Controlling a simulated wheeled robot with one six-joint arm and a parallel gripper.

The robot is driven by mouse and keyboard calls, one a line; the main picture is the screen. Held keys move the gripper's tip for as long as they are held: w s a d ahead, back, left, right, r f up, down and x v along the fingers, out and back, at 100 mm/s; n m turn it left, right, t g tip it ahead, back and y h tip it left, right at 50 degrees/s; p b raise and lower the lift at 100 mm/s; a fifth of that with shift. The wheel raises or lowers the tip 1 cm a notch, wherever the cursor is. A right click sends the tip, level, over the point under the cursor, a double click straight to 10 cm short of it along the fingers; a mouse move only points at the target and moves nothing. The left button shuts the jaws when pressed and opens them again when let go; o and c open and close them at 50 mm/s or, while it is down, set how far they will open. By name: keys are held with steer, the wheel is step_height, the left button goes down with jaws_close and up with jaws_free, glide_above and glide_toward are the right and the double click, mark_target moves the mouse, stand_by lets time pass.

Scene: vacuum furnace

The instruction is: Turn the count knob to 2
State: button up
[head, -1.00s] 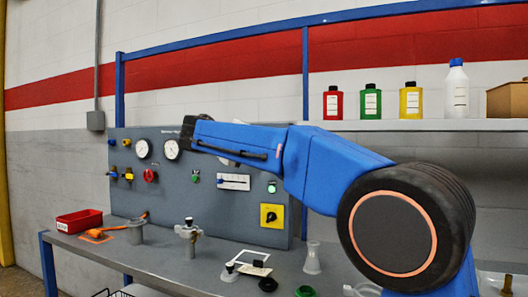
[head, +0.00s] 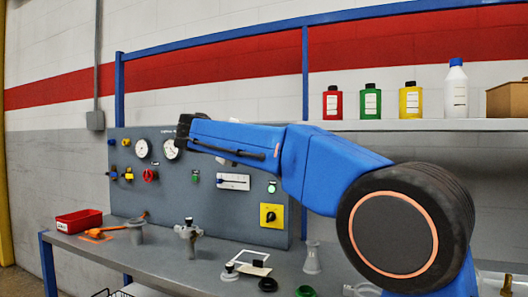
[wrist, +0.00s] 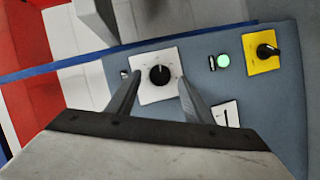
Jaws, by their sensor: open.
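A round black knob (wrist: 159,75) on a square white plate (wrist: 171,91) shows in the wrist view; I take it as the count knob. A short pale mark shows near the knob's upper edge; the plate's numbers are too small to read. My gripper (wrist: 160,82) is open, with one finger on each side of the knob in that view. Whether the fingers touch it cannot be told. In the head view my arm hides this knob, and my gripper's end (head: 184,127) is in front of the grey panel (head: 215,218).
A yellow plate with a black switch (head: 272,215) and a green light (head: 272,187) are on the panel, with gauges (head: 143,148) and a red valve knob (head: 150,175). The bench (head: 195,260) below holds metal fittings, a red bin (head: 79,221) and an orange tool.

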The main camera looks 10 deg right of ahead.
steer(key=v, duration=1.6)
steer(key=shift+s+a, duration=0.1)
steer(key=shift+a, duration=0.05)
